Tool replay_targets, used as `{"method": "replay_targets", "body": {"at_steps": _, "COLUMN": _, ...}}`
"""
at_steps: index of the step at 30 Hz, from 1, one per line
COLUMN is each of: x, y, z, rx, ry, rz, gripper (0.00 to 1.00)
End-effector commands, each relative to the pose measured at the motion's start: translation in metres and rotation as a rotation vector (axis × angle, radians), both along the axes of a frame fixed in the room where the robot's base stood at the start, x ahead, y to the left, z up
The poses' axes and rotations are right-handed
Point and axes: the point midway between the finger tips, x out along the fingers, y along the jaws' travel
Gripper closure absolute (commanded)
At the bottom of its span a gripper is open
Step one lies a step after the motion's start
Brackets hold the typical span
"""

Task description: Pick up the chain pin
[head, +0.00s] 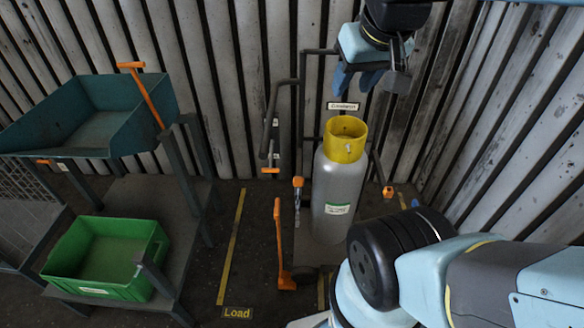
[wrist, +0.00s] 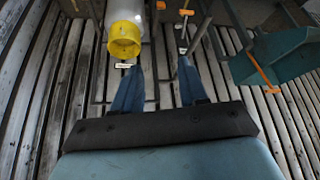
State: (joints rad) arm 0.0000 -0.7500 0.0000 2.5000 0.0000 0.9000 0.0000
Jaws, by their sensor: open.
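My gripper (head: 357,86) is open and empty, high up above and behind the gas cylinder (head: 339,190). In the wrist view the two blue fingers of my gripper (wrist: 159,66) stand apart with nothing between them. The cylinder is grey with a yellow collar (head: 345,140) and stands upright. No part is plainly marked as the chain pin. A small orange-headed piece (head: 298,183) stands left of the cylinder, and another small orange piece (head: 388,191) shows at its right. I cannot tell whether either is the pin. My gripper is well apart from both.
A dark pipe frame (head: 303,100) stands behind the cylinder. An orange lever (head: 278,240) rises at its lower left. A teal tray (head: 95,115) and a green crate (head: 150,262) are at the left. A corrugated wall (head: 225,60) closes the back.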

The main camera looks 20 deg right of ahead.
Motion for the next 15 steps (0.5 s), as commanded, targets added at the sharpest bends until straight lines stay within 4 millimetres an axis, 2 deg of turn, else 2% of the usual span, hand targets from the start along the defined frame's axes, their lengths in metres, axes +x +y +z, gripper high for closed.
{"method": "replay_targets", "body": {"at_steps": 6, "x": 0.000, "y": 0.000, "z": 0.000, "rx": 0.000, "ry": 0.000, "rz": 0.000, "gripper": 0.56}}
{"method": "replay_targets", "body": {"at_steps": 11, "x": 0.006, "y": 0.001, "z": -0.002, "rx": 0.007, "ry": 0.004, "rz": 0.000, "gripper": 0.41}}
{"method": "replay_targets", "body": {"at_steps": 15, "x": 0.027, "y": 0.009, "z": -0.013, "rx": 0.029, "ry": 0.014, "rz": -0.001, "gripper": 0.28}}
